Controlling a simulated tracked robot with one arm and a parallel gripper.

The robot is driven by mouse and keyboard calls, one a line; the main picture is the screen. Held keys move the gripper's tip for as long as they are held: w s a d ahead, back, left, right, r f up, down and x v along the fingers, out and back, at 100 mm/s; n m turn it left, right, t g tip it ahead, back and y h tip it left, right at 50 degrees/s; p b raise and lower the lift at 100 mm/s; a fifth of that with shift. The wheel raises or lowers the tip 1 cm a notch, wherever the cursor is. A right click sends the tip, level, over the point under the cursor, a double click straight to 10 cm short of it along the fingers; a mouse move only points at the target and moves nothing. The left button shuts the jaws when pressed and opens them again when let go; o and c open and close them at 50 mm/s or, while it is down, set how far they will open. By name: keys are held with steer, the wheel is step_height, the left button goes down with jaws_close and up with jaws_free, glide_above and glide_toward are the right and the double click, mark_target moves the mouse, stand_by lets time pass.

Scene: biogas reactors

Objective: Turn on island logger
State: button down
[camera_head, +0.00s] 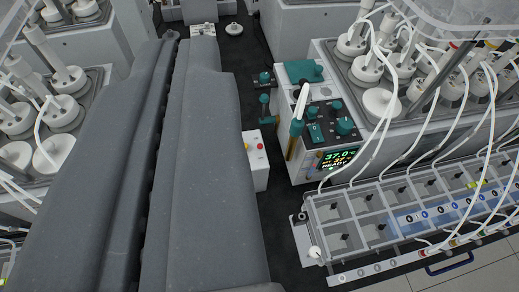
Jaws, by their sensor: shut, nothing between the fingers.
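No label that reads as island logger is legible, so I cannot tell which device it is. A small white box (256,161) with a red and a yellow button stands on the dark bench, just right of my gripper. My gripper (181,42) fills the left middle as two long dark grey fingers. They lie shut along a narrow seam, with nothing visible between them, and hide the bench beneath.
A clear compartment rack (342,206) with white tubes stands at lower right. Reactor vessels with white lids (381,102) crowd the upper right, and more (54,153) stand at left. Teal-and-black small parts (264,80) and a white disc (234,29) lie on the dark bench strip.

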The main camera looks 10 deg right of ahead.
steer(key=w+d+f+h+b, duration=0.15)
steer(key=w+f, duration=0.25)
steer(key=f, duration=0.6)
steer(key=w+f+y+b, duration=0.1)
steer(key=w+f+b, duration=0.3)
steer(key=f, duration=0.7)
steer(key=m+h+b, duration=0.1)
steer(key=h+b, duration=0.1)
steer(key=b, duration=0.2)
glide_toward(260, 165)
steer(key=s+r, duration=0.4)
steer(key=shift+a, duration=0.2)
steer(key=shift+w+r, duration=0.1)
steer(key=x, duration=1.3)
steer(key=shift+w, duration=0.4)
steer(key=shift+a, duration=0.1)
